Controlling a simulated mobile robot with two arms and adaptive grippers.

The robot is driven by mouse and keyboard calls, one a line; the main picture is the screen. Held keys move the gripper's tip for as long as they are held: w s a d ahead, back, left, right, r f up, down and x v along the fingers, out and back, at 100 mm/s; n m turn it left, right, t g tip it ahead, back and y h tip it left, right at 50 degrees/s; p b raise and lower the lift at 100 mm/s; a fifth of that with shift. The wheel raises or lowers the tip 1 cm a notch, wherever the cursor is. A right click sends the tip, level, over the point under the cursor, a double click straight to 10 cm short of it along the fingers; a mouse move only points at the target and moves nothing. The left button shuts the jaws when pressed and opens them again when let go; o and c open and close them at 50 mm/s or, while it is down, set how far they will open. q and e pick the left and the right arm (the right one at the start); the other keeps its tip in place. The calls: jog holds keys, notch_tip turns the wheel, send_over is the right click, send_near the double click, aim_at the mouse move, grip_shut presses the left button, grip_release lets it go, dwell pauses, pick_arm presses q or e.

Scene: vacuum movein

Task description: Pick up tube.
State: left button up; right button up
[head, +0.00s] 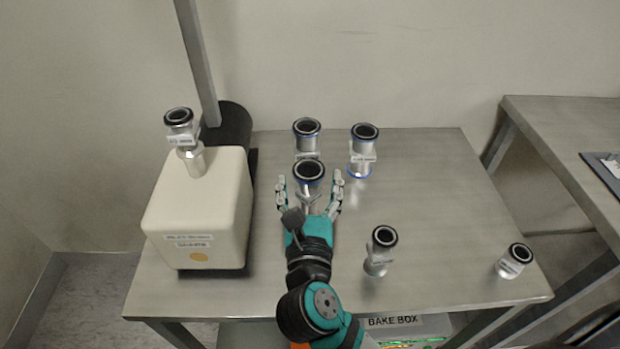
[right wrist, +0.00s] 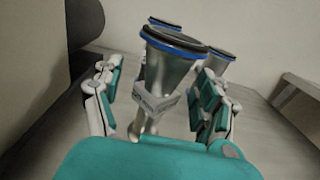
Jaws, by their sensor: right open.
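Several silver tubes with black-rimmed open tops stand upright on the metal table. One tube (head: 309,172) stands between the fingers of my right gripper (head: 310,196). In the right wrist view this tube (right wrist: 172,70) has a flared top, a blue ring and a label on its narrower part. My right gripper (right wrist: 160,110) is open, its fingers on both sides of the tube; contact cannot be told. Another tube (head: 306,136) stands right behind, and one more (head: 363,150) is behind to the right. My left gripper is not in view.
A cream box pump (head: 197,215) with a tube fitting (head: 181,128) on top stands at the left. Tubes stand at front right (head: 379,252) and the far right corner (head: 514,261). A second table (head: 560,130) is at right. A bake box (head: 405,325) sits below.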

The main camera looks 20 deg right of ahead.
jog(key=shift+s+r, duration=0.15)
jog(key=shift+s, duration=0.05)
grip_shut()
dwell(0.4)
dwell(0.3)
